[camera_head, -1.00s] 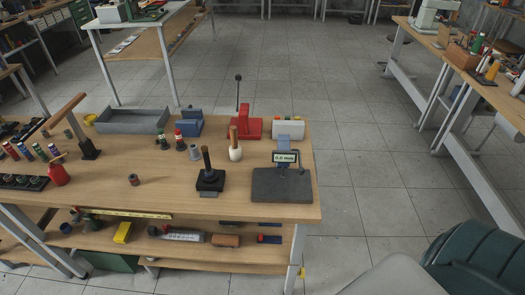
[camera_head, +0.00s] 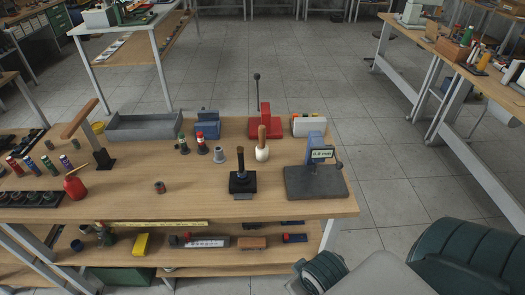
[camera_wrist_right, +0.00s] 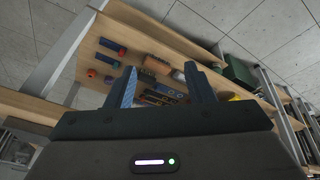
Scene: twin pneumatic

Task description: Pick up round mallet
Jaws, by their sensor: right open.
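A mallet with a round white head and a brown wooden handle (camera_head: 262,152) stands head down, handle up, on the wooden workbench (camera_head: 205,200), near its back right. Another tool with a dark handle (camera_head: 241,162) stands in a square black block (camera_head: 242,182) in front of it. My right gripper (camera_wrist_right: 160,88) is open and empty in the right wrist view, its fingers wide apart, with the bench's lower shelf beyond them. The mallet cannot be made out in that view. My left gripper is not in view.
A gauge stand on a dark plate (camera_head: 316,182) is at the bench's right end. A red press (camera_head: 265,122), white box (camera_head: 307,126), blue block (camera_head: 207,125) and grey tray (camera_head: 145,126) line the back. The lower shelf (camera_head: 210,256) holds several items.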

